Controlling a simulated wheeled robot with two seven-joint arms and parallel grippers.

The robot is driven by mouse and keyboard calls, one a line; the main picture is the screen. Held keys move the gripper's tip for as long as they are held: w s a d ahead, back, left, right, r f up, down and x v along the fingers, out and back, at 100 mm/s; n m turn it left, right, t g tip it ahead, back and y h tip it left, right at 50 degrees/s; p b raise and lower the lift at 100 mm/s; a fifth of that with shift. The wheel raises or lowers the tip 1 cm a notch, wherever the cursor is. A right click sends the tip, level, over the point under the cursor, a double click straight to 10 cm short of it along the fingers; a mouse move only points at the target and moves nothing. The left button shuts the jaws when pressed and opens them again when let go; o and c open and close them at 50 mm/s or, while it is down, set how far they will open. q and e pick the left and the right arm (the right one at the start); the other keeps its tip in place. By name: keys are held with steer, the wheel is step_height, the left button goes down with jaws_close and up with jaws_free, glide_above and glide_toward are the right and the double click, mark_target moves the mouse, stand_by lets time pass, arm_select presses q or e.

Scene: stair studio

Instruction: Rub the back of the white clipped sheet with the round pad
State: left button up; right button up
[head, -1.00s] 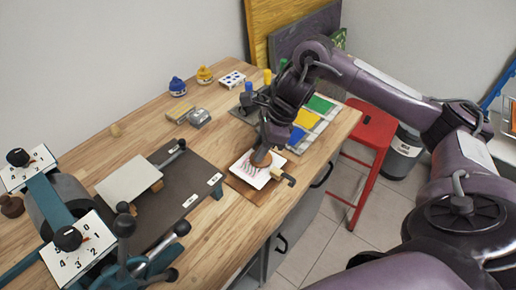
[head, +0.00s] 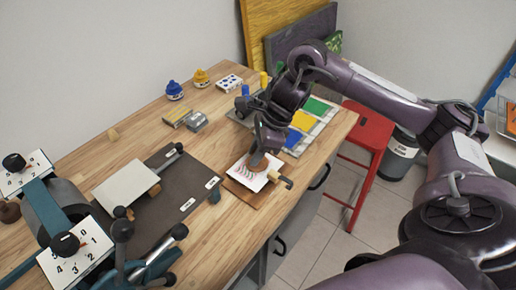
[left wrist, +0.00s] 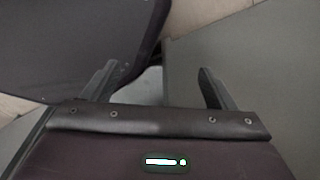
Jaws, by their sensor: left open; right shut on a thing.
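The white sheet (head: 239,170) lies on a brown board (head: 238,191) near the table's right edge, with curved red and dark marks on its face. A clip with a light handle (head: 282,181) sits at its right edge. My right gripper (head: 265,147) is shut on the brown round pad (head: 257,161), which is over the upper middle of the sheet; contact cannot be told for certain. The gripper hides part of the sheet's far side. My left gripper (left wrist: 158,85) has its fingers apart with nothing between them; I do not make it out in the head view.
Yellow and green ink slabs (head: 303,121) lie just beyond the sheet. A press with dials (head: 75,250) and a dark bed (head: 172,208) fills the left of the table. A red stool (head: 368,125) stands right of the table. Ink bottles (head: 175,90) stand at the back.

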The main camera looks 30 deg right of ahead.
steer(key=shift+s+a, duration=0.35)
steer(key=shift+a, duration=0.6)
steer(key=shift+s+a, duration=0.3)
steer(key=shift+a, duration=0.6)
steer(key=shift+r+p, duration=1.35)
steer(key=shift+r, duration=0.15)
step_height(320, 180, up, 4)
steer(key=p, duration=0.3)
steer(key=shift+p, duration=0.35)
steer(key=shift+w, duration=0.1)
